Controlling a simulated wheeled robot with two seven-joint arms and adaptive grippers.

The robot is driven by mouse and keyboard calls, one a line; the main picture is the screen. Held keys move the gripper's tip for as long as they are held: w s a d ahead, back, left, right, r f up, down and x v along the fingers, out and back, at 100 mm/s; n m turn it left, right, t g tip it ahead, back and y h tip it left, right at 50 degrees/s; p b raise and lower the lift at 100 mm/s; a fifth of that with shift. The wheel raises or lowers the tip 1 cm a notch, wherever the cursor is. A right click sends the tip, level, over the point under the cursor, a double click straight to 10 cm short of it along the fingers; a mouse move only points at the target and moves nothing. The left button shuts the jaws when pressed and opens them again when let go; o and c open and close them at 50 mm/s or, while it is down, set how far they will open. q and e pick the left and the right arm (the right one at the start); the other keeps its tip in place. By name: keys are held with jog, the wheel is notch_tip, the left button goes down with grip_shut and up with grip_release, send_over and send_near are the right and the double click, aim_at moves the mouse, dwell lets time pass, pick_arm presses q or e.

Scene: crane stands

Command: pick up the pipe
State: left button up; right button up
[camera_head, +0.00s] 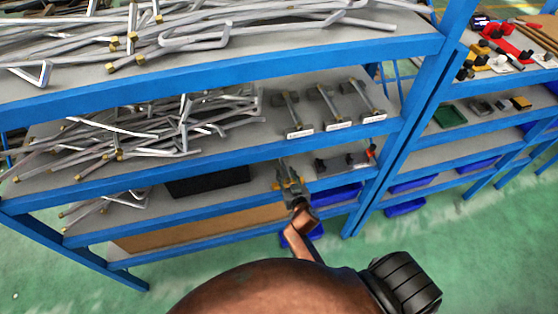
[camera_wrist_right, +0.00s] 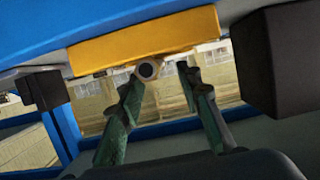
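Many bent grey pipes lie in a loose pile on the top shelf (camera_head: 190,40) and on the middle shelf (camera_head: 150,130); some have brass-coloured ends. Three short pipes (camera_head: 290,108) with dark blocks and white labels stand apart at the right of the middle shelf. My right gripper (camera_head: 285,168) is just below that shelf's front edge, in front of the lower shelf. In the right wrist view its fingers (camera_wrist_right: 162,78) are apart. A round, dark-centred pipe end (camera_wrist_right: 147,69) is close to the left fingertip; contact cannot be told. My left gripper is not in view.
The blue shelf frame (camera_head: 230,158) runs above my right gripper. In the wrist view a yellow bar (camera_wrist_right: 145,42) and a dark block (camera_wrist_right: 285,60) are close by. A dark box (camera_head: 208,180) is on the lower shelf. Green floor (camera_head: 480,235) is clear at right.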

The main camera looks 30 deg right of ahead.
aim_at(283, 164)
jog(key=shift+x, duration=1.2)
jog(key=x, duration=0.4)
jog(key=shift+w+d+f, duration=0.1)
jog(key=shift+d+f, duration=0.05)
jog(key=shift+d, duration=0.25)
jog(key=shift+w+f, duration=0.1)
jog(key=shift+w, duration=0.2)
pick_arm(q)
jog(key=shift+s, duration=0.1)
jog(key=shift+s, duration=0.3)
pick_arm(e)
grip_shut()
